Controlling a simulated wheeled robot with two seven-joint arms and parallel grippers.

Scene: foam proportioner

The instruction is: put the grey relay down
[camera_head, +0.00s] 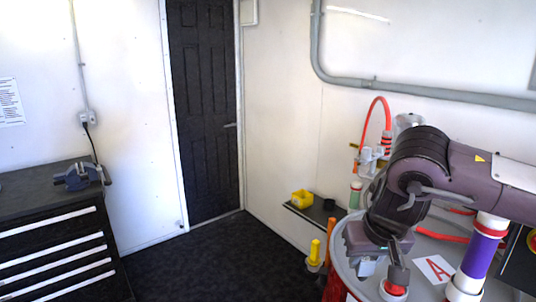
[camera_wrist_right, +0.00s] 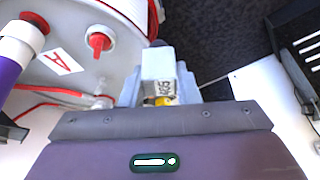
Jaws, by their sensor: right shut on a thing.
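The grey relay (camera_wrist_right: 158,66) shows in the right wrist view as a small pale grey block with a printed label and a bit of yellow at its near end. My right gripper (camera_wrist_right: 160,88) is shut on it, with a jaw on each side. In the head view my right gripper (camera_head: 378,248) is at the lower right, in front of the large grey round-topped drum (camera_head: 345,268). The relay cannot be made out clearly there. In the wrist view the relay shows beside the drum's edge, against dark floor; its height is unclear. My left gripper is not in view.
The drum carries a red knob (camera_wrist_right: 100,42), a white "A" card (camera_wrist_right: 61,61) and a purple-banded cylinder (camera_head: 478,256). A dark wall shelf (camera_head: 322,212) holds a yellow bin (camera_head: 302,198). A black drawer cabinet (camera_head: 55,240) with a vise stands left. Floor between is clear.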

